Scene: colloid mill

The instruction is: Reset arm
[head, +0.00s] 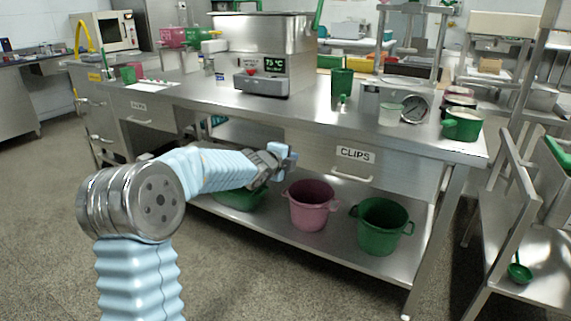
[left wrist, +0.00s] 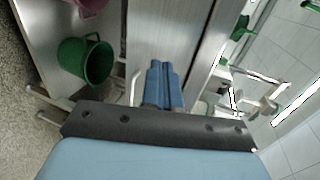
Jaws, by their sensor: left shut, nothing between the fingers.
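My left arm, in a light blue sleeve, comes in from the left in the head view. My left gripper (head: 287,157) is in front of the steel table, near the left end of the drawer marked CLIPS (head: 318,160). Its blue fingers are together and hold nothing. In the left wrist view the gripper (left wrist: 165,85) shows shut in front of the drawer front (left wrist: 157,35), next to its handle. Whether it touches the drawer front I cannot tell. My right gripper is in neither view.
The steel table (head: 330,110) bears a heated tank (head: 262,45), a scale (head: 415,107) and green cups. A pink bucket (head: 311,207) and a green bucket (head: 380,228) stand on its lower shelf. A steel cart (head: 535,225) is at the right. The floor in front is clear.

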